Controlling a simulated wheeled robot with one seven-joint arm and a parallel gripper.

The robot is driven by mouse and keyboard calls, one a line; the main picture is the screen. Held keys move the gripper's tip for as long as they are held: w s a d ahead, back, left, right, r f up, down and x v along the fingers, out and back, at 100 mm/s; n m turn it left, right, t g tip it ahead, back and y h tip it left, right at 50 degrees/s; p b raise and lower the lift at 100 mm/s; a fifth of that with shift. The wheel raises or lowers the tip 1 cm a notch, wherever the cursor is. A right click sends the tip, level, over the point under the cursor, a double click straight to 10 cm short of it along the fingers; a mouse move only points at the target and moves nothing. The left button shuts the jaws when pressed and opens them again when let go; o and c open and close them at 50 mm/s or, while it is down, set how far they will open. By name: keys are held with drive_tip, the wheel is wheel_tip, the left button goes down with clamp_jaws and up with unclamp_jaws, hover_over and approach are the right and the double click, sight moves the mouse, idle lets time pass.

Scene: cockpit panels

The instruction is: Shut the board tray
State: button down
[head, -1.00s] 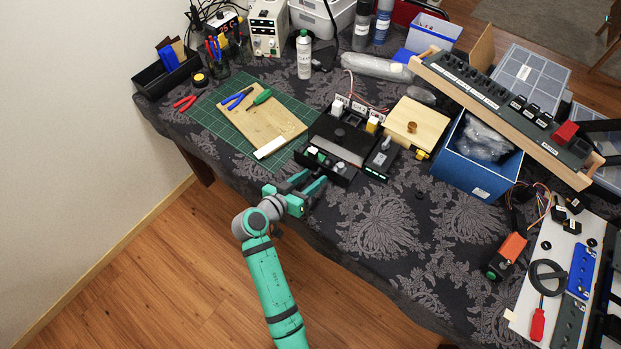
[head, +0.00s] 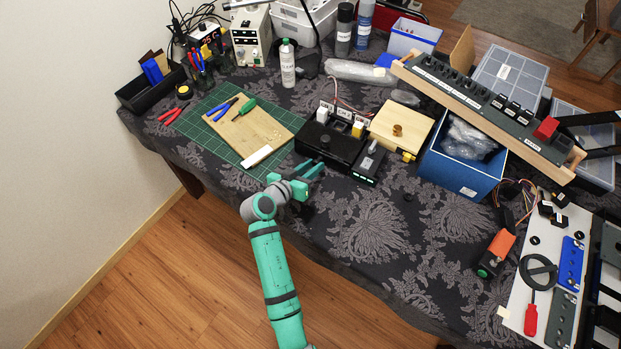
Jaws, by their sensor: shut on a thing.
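The black box (head: 327,143) with the board tray stands near the front edge of the table, in the middle of the head view. Its tray sits pushed into the box, and no open tray or boards show at the front. My gripper (head: 312,169) is at the box's front face, at its lower left, with its fingers shut on the front of the board tray. The exact grip point is too small to make out, and the tray front is partly hidden by the fingers.
A small black unit (head: 369,163) stands close on the box's right, with a wooden box (head: 402,127) behind it. A green cutting mat (head: 205,118) with a wooden board (head: 252,125) lies to the left. The cloth at the front right is mostly free.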

drive_tip(key=shift+w, duration=0.2)
drive_tip(key=c, duration=1.5)
unclamp_jaws()
drive_tip(key=shift+s, duration=0.1)
drive_tip(key=v, duration=1)
drive_tip(key=shift+s+a, duration=0.15)
drive_tip(key=shift+s, duration=0.2)
drive_tip(key=shift+w, duration=0.1)
